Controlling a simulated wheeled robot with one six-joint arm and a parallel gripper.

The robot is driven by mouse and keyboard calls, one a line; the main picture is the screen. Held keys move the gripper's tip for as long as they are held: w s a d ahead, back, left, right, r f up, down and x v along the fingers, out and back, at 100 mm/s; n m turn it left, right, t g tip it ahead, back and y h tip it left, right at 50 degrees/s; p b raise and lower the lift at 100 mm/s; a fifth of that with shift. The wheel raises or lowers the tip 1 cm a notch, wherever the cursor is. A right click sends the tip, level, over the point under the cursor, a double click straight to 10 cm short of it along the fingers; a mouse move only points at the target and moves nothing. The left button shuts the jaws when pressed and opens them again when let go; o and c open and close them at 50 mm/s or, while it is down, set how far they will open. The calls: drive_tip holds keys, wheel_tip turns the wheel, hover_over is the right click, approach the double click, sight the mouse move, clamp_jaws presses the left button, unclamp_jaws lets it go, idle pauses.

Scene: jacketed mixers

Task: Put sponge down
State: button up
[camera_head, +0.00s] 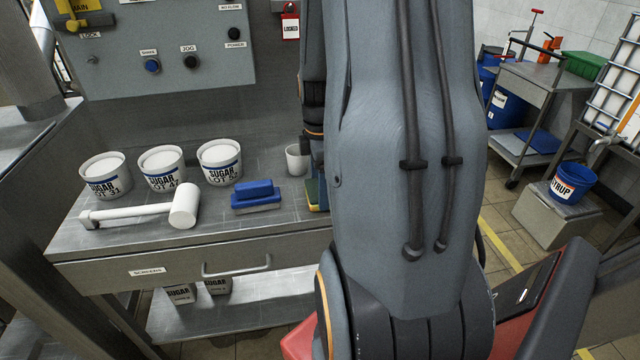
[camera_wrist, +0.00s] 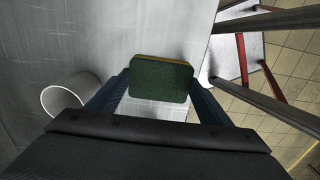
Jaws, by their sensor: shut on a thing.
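The sponge (camera_wrist: 160,82) is green with a thin yellow layer along its far edge in the wrist view. My gripper (camera_wrist: 157,92) is shut on it, with a dark blue finger on each side. In the head view a small green and yellow part of the sponge (camera_head: 313,194) shows at the right end of the grey metal worktop (camera_head: 150,240), just left of my arm. My arm hides the rest of it and most of the gripper there. I cannot tell whether the sponge touches the worktop.
A white cup (camera_wrist: 63,101) stands just left of the gripper. The worktop's right edge is close to the sponge.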

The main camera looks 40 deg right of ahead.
drive_tip(key=shift+f, duration=0.1)
drive_tip(key=o, duration=1)
wheel_tip(320, 180, up, 12)
drive_tip(key=b, duration=0.2)
drive_tip(key=s+a+f+m, duration=0.1)
drive_tip(key=a+f+m, duration=0.2)
drive_tip(key=a, duration=0.5)
drive_tip(key=a+f+m, duration=0.3)
drive_tip(key=a+m, duration=0.1)
drive_tip(key=a, duration=0.4)
drive_tip(key=s+a+f+m+t, duration=0.1)
drive_tip(key=a+m, duration=0.3)
drive_tip(key=a, duration=0.4)
drive_tip(key=shift+s+f+m, duration=0.15)
drive_tip(key=shift+s+f, duration=0.05)
drive_tip(key=shift+f, duration=0.25)
drive_tip(key=shift+s+f+m, duration=0.15)
drive_tip(key=shift+f, duration=0.3)
